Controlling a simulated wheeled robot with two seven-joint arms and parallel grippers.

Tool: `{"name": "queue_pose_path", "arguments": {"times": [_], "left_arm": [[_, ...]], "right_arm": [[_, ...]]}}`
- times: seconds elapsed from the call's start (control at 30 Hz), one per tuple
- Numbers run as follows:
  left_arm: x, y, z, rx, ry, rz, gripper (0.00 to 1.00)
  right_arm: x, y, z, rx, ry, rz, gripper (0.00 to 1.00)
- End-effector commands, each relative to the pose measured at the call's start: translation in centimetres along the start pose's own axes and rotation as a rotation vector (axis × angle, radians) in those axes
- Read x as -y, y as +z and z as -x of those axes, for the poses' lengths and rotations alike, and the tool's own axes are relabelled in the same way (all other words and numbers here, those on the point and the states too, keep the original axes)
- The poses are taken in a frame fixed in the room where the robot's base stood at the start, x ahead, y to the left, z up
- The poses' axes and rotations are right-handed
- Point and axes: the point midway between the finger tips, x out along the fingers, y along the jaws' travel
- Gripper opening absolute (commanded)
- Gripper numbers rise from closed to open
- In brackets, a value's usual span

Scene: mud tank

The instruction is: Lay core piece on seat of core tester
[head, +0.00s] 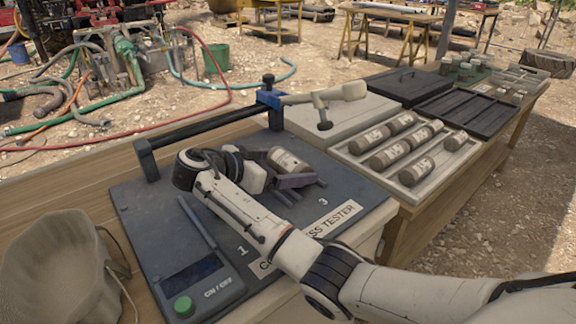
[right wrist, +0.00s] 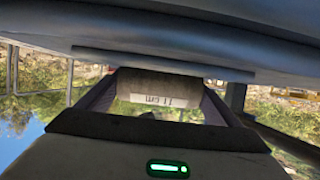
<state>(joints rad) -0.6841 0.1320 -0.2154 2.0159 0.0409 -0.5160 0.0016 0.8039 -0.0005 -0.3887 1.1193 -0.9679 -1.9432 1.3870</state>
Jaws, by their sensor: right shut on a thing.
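The core tester (head: 150,215) is a dark grey panel on the wooden table, with a dark bar and a blue clamp block over its back edge. My right gripper (head: 298,178) is over its right part, shut on a brown core piece (head: 287,160) with a pale label. In the right wrist view the core piece (right wrist: 158,88) lies crosswise between the two fingers, close under a dark slab at the top of the picture. The seat is hidden by my arm and gripper; I cannot tell whether the core piece touches it. My left gripper is not in view.
A pale tray (head: 345,152) with several labelled cores stands right of the tester. A pale lever handle (head: 345,90) sticks out from the blue block. A cloth bag (head: 50,265) lies at the left. Black trays (head: 470,110) stand farther back.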

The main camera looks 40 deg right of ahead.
Motion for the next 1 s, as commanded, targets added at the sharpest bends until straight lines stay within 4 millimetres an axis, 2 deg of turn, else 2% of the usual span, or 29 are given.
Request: {"name": "queue_pose_path", "arguments": {"times": [0.1, 0.13, 0.2, 0.47, 0.57, 1.0], "left_arm": [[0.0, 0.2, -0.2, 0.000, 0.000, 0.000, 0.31], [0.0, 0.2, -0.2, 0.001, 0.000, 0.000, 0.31], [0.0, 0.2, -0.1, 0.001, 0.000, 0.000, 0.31], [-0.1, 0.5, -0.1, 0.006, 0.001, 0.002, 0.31], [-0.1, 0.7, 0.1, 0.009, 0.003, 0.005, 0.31], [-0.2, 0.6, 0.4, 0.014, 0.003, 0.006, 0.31]], "right_arm": [[0.1, 0.1, -0.1, -0.003, -0.002, -0.004, 0.44], [0.1, 0.1, -0.1, -0.003, -0.002, -0.004, 0.87], [0.1, 0.0, 0.0, -0.003, -0.002, -0.003, 0.99], [0.0, 0.3, -0.1, 0.002, 0.001, 0.002, 1.00], [0.0, 0.4, 0.7, 0.003, -0.001, 0.002, 1.00], [0.1, 0.1, 8.7, 0.003, -0.003, -0.001, 1.00]]}}
